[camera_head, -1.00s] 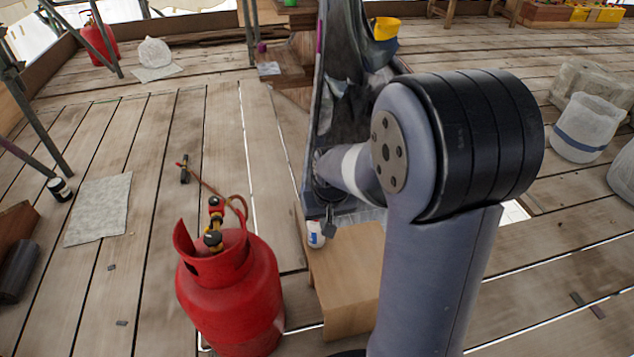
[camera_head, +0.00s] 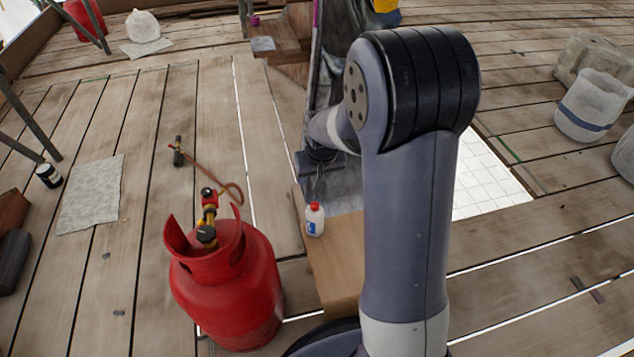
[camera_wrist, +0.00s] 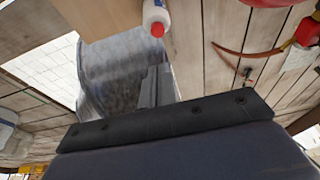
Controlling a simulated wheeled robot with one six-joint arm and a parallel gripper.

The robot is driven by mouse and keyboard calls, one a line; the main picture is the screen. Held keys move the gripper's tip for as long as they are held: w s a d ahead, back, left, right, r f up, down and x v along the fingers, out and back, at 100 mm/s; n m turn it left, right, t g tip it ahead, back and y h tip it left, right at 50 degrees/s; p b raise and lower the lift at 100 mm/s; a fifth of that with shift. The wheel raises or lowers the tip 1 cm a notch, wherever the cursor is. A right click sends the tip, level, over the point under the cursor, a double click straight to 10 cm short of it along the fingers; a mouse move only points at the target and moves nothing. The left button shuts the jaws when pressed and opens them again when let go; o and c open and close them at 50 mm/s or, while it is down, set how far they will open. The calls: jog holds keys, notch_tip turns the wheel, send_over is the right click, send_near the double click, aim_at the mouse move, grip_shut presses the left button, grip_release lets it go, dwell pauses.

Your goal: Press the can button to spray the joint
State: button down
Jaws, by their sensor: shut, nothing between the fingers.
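A small white can (camera_head: 314,220) with a red top and a blue label stands upright on a light wooden box (camera_head: 338,255). The can also shows at the top edge of the wrist view (camera_wrist: 156,16), red top towards the camera. My gripper (camera_head: 319,182) is small and dark in the head view, behind and above the can, apart from it, shut and empty. The grey metal-clad spire (camera_head: 325,75) rises behind my arm, and its grey base sheeting (camera_head: 345,200) lies beside the can. I cannot make out the joint; my arm hides part of the spire.
A red gas cylinder (camera_head: 228,285) with a hose and torch (camera_head: 178,152) stands left of the box. A white floor opening (camera_head: 490,180) lies right of my arm. White buckets (camera_head: 592,105) stand at right. Plank floor at left is mostly clear around a grey sheet (camera_head: 90,195).

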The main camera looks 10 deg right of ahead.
jog(key=b, duration=0.4)
send_near(315, 203)
jog(key=x, duration=0.5)
jog(key=shift+w+a, duration=0.1)
jog(key=shift+w, duration=0.1)
jog(key=shift+f, duration=0.75)
